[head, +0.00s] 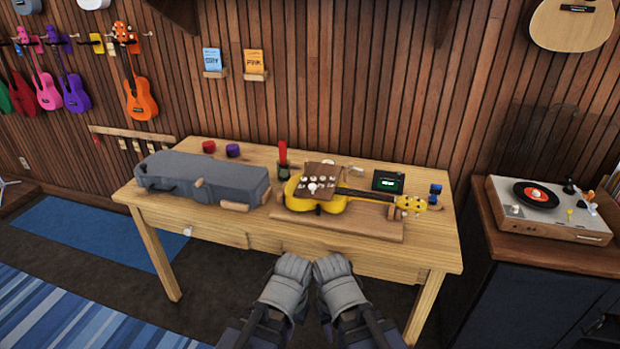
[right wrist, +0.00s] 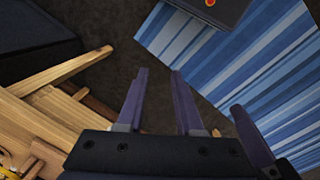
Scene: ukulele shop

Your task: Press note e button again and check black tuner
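The black tuner (head: 388,182) with a small lit green display stands at the right rear of the workbench in the head view; its reading is too small to make out. A brown panel (head: 325,172) with several pale round buttons sits by the yellow ukulele's body; I cannot tell which button is note e. The yellow ukulele (head: 298,203) lies on the bench, neck to the right. My left gripper (head: 288,283) and right gripper (head: 333,283) are side by side in front of the bench, apart from everything on it. The right wrist view shows my right gripper's fingers (right wrist: 160,85) spread and empty.
The wooden workbench (head: 260,237) carries a grey case (head: 200,176) at left, red (head: 209,146) and purple (head: 233,150) round items, and a red-topped bottle (head: 283,160). A record player (head: 548,210) stands on a dark cabinet at right. Blue rugs (head: 60,310) lie at left.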

